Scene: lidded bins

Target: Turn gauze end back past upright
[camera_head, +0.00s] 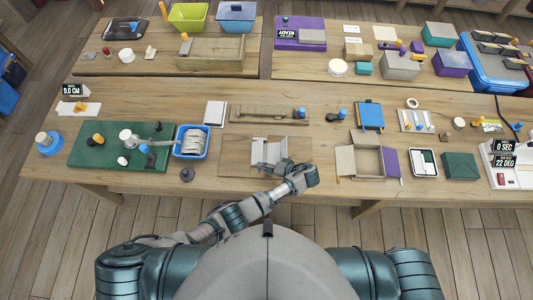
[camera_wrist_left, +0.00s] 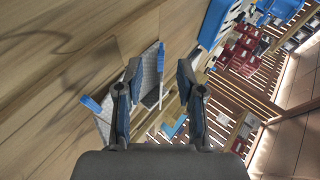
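The gauze (camera_head: 262,158) looks like a pale grey mesh piece with raised ends, lying on a wooden board at the table's front middle. In the left wrist view, one upright mesh panel (camera_wrist_left: 150,82) with a blue edge stands near the left-hand finger. Another blue-tipped part (camera_wrist_left: 91,104) lies further left. My left gripper (camera_head: 303,178) is at the right front side of the gauze; its fingers also show in the left wrist view (camera_wrist_left: 159,76), spread apart. Whether a finger touches the panel cannot be told. My right gripper is out of view.
A blue bin (camera_head: 179,147) with pale contents stands left of the gauze, beside a green mat (camera_head: 80,150). An open cardboard box (camera_head: 341,160) stands to the right. A wooden block with a long slot (camera_head: 260,114) lies behind.

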